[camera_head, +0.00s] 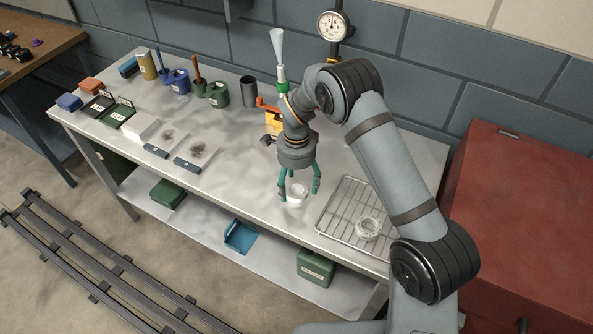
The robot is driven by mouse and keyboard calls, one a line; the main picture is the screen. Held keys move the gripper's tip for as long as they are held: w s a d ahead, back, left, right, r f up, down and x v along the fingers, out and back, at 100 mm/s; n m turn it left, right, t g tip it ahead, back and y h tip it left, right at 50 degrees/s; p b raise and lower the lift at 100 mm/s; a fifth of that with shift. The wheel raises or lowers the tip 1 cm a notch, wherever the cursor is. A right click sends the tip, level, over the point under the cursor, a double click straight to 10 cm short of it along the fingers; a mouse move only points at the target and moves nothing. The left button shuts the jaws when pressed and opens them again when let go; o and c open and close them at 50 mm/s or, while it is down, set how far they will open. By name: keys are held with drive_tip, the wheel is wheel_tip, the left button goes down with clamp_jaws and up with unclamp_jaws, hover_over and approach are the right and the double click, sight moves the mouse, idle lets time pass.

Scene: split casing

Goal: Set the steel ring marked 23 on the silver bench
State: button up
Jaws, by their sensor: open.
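The silver bench (262,171) runs along the wall. My gripper (299,194) points down over its front middle, with its teal fingers spread. A small pale round piece (295,190) shows between the fingertips; I cannot tell whether it is a ring or whether the fingers touch it. A pale, thick ring (368,229) lies on a wire rack (335,222) at the bench's right end. No number is legible on either piece, so I cannot tell which is marked 23.
Pots, boxes and trays (140,128) stand on the left half of the bench. A funnel (278,45) and dial gauge (333,25) are behind my arm. A red cabinet (520,220) stands at the right. Bare bench top lies left of my gripper.

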wheel_tip(320, 180, up, 11)
drive_tip(key=b, duration=0.2)
drive_tip(key=shift+b, duration=0.35)
drive_tip(key=shift+o, duration=0.4)
